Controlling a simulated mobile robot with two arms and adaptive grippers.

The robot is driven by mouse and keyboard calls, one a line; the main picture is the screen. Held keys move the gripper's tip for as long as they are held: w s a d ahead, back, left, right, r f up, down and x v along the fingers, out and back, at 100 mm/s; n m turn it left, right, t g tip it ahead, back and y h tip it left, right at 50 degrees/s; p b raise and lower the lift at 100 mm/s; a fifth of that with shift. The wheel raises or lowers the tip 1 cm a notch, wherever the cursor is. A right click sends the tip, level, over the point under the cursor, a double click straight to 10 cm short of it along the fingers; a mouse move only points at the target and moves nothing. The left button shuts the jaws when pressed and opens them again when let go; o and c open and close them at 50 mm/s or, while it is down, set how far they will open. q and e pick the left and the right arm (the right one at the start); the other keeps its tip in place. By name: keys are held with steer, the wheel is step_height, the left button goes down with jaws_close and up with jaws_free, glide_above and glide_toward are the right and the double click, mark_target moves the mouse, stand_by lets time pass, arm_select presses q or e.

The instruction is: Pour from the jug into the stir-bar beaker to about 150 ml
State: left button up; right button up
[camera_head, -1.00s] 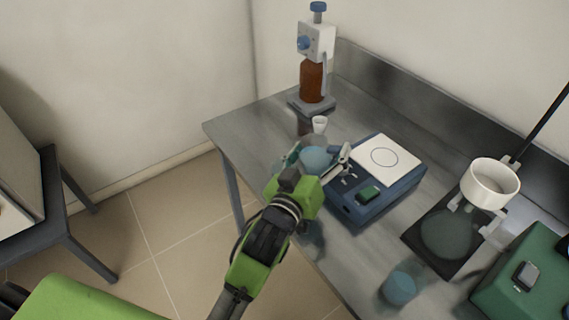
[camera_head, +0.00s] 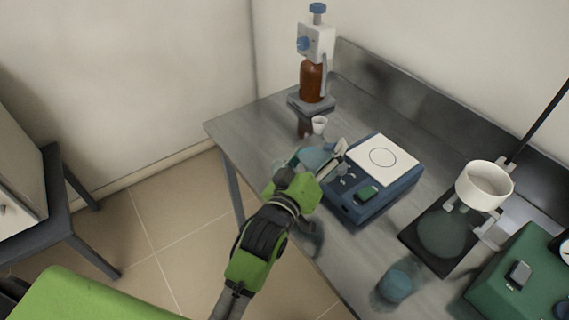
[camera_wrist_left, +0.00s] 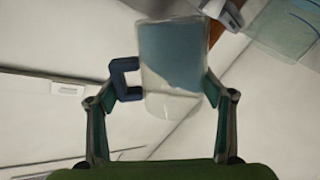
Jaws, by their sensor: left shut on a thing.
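My left gripper (camera_head: 313,165) is shut on a clear jug (camera_head: 315,155) with blue liquid, held above the bench by the blue-grey instrument. In the left wrist view the gripper fingers (camera_wrist_left: 163,90) press the jug (camera_wrist_left: 172,60) from both sides. Its dark blue handle is at the left, and the liquid surface slants across it. A clear beaker (camera_head: 396,287) with bluish contents stands near the bench's front edge. Part of a clear vessel (camera_wrist_left: 285,28) shows at the wrist view's top right; I cannot tell which it is. No stir bar or graduations are readable. My right gripper is out of view.
The blue-grey instrument (camera_head: 378,190) with a white top stands beside the jug. A brown dispenser bottle (camera_head: 312,82) and small white cup (camera_head: 319,124) are behind. A white bowl (camera_head: 484,186) on a stand and a green box (camera_head: 525,275) are at right.

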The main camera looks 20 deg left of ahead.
arm_select(q)
steer(key=shift+r+p, duration=0.1)
steer(key=shift+p, duration=0.2)
stand_by(0.4)
steer(key=shift+w+a+n+p, duration=0.1)
steer(key=shift+a+n+p, duration=0.1)
steer(key=shift+n+p, duration=0.5)
stand_by(0.8)
steer(key=shift+a+f+n+p, duration=0.3)
steer(key=shift+n+p, duration=0.3)
steer(key=shift+n, duration=0.3)
stand_by(2.0)
steer(key=shift+p, duration=0.65)
stand_by(2.2)
